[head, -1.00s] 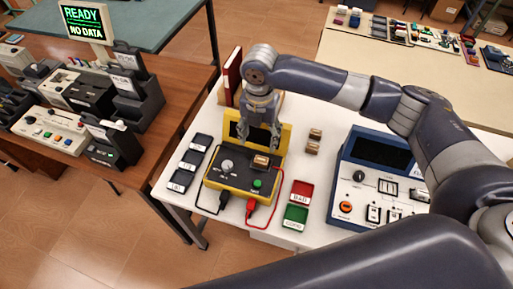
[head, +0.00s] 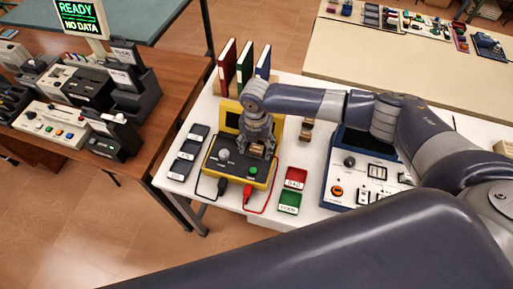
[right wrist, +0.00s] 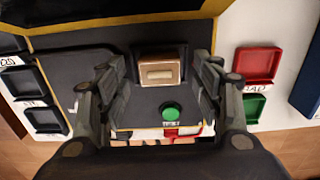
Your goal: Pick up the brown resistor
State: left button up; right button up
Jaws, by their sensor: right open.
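A brown resistor (head: 257,149) with a pale band sits on top of the yellow and black tester (head: 226,169). In the right wrist view the resistor (right wrist: 158,74) lies in a socket beyond the green button, apart from both fingers. My right gripper (head: 260,151) is open over the tester, and its fingers partly cover the resistor in the head view. In the right wrist view the gripper's (right wrist: 158,82) fingers stand left and right of it. My left gripper is out of view.
More brown and tan blocks (head: 306,131) stand right of the tester. Red (head: 295,178) and green (head: 289,201) trays lie nearer the front. Small black bins (head: 189,151) line the left. A blue instrument (head: 340,190) is at right; books (head: 244,65) stand behind.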

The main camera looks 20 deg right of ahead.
aim_at(256, 150)
jog(key=shift+c, duration=0.2)
jog(key=c, duration=1)
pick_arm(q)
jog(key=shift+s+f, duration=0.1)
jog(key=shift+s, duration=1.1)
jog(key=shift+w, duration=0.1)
